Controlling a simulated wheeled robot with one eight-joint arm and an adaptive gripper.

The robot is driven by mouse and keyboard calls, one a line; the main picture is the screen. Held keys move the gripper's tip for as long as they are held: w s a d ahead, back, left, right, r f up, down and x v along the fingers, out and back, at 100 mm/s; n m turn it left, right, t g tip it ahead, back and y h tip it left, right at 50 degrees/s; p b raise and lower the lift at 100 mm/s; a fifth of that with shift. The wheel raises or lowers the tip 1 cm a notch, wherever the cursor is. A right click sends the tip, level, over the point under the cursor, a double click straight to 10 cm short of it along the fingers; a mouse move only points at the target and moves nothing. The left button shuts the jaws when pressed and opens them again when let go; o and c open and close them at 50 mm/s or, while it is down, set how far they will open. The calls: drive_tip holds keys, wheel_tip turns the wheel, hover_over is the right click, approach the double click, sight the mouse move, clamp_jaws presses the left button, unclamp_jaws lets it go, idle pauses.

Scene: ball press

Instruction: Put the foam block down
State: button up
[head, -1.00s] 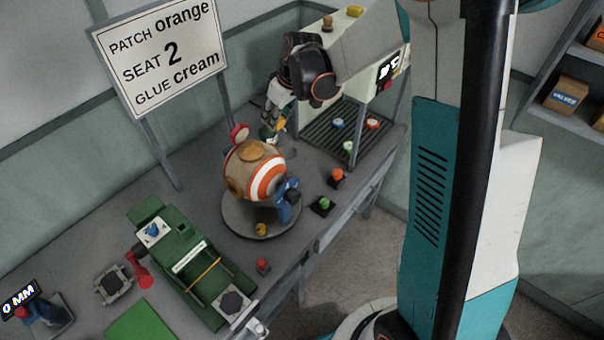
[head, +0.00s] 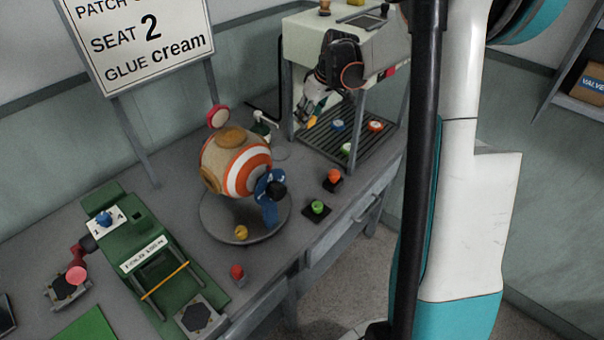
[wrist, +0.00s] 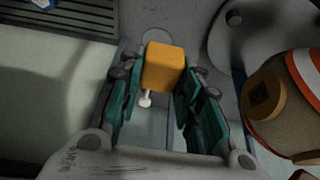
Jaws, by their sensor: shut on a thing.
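An orange foam block (wrist: 165,67) is between the fingertips of my gripper (wrist: 160,85) in the wrist view. My gripper is shut on it, with the teal fingers on both sides. In the head view my gripper (head: 312,110) points down near the left side of the slatted tray (head: 375,157). The block shows there as a small orange patch (head: 312,121) at the fingertips. It appears held above the bench, though the exact gap below it cannot be told. A small white-tipped thing (wrist: 146,99) shows below the block in the wrist view.
The striped ball (head: 237,168) sits on a round turntable (head: 217,227) left of my gripper; its side also shows in the wrist view. A small stand (head: 262,130) is behind the ball. Several coloured caps lie on the slats. A green fixture (head: 155,260) stands front left.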

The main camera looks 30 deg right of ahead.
wheel_tip(320, 180, down, 20)
drive_tip(key=b, duration=0.6)
drive_tip(key=shift+r, duration=0.15)
drive_tip(key=shift+f+b, duration=0.2)
drive_tip(key=shift+b, duration=0.15)
drive_tip(key=o, duration=1)
drive_tip(key=shift+r, duration=0.1)
drive_tip(key=shift+r, duration=0.1)
drive_tip(key=p+v, duration=0.4)
drive_tip(key=v, duration=0.8)
drive_tip(key=shift+w, duration=0.1)
